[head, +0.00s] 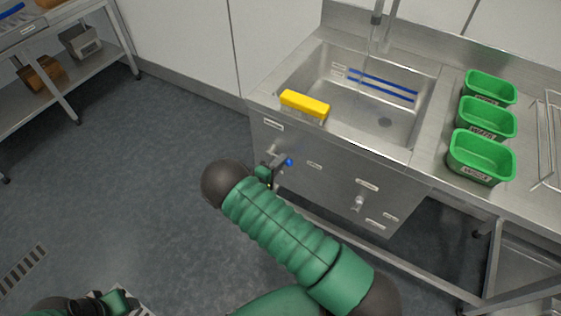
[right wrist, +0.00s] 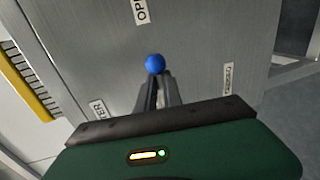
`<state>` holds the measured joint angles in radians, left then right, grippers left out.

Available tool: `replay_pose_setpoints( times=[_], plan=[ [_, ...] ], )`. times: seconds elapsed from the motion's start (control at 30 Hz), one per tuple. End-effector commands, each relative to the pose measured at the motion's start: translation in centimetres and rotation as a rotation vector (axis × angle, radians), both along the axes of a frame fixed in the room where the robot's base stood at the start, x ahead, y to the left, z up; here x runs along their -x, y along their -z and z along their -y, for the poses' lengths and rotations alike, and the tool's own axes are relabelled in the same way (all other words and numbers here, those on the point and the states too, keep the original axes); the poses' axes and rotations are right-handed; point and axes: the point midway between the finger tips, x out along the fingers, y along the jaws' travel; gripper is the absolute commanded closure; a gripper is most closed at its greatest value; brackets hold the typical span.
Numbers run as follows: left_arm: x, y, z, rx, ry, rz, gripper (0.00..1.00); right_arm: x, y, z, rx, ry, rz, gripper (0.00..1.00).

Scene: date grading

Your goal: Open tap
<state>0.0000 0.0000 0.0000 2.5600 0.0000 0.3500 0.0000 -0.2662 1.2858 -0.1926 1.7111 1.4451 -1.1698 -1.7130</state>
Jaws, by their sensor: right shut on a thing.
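The tap's blue knob (head: 289,162) sticks out from the steel front panel below the sink. My right gripper (head: 275,168) reaches it from the left and is shut on it. In the right wrist view the blue knob (right wrist: 155,64) shows at the tips of the fingers of my right gripper (right wrist: 157,85). The faucet (head: 378,20) rises behind the sink basin (head: 385,122). Labels on the panel are only partly legible. My left gripper (head: 115,302) is at the bottom left edge, partly cut off, and its fingers are not clear.
A yellow brush (head: 304,105) lies on the sink's front left rim. Several green bins (head: 481,157) stand on the counter to the right. Another valve (head: 359,203) sits lower right on the panel. A shelf rack (head: 60,95) stands far left. The floor between is clear.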

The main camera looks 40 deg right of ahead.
Motion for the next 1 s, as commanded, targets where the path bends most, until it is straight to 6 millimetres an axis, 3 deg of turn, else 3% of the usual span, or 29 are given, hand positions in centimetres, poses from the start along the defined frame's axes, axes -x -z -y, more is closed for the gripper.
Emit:
replay_pose_setpoints(
  times=[0.2,0.23,0.37,0.7,0.87,1.0],
  plan=[
    [0.0,0.0,0.0,0.000,0.000,0.000,0.52,-0.3,0.1,-0.4,-0.005,-0.011,0.000,1.00],
    [0.0,0.0,0.0,0.000,0.000,0.000,0.52,-0.3,0.1,-0.4,-0.005,-0.011,0.001,0.85],
    [0.0,0.0,0.0,0.000,0.000,0.000,0.52,-0.2,0.0,-0.2,-0.004,-0.008,0.001,0.68],
    [0.0,0.0,0.0,0.000,0.000,0.000,0.52,0.1,-0.1,-0.4,-0.002,-0.004,0.002,0.68],
    [0.0,-0.3,0.0,0.000,0.000,0.000,0.52,1.0,-0.7,-2.9,-0.003,-0.007,0.001,0.68],
    [0.0,-0.6,0.0,0.000,0.000,0.000,0.52,2.4,-1.5,-6.6,-0.003,-0.008,0.003,0.68]
  ],
)
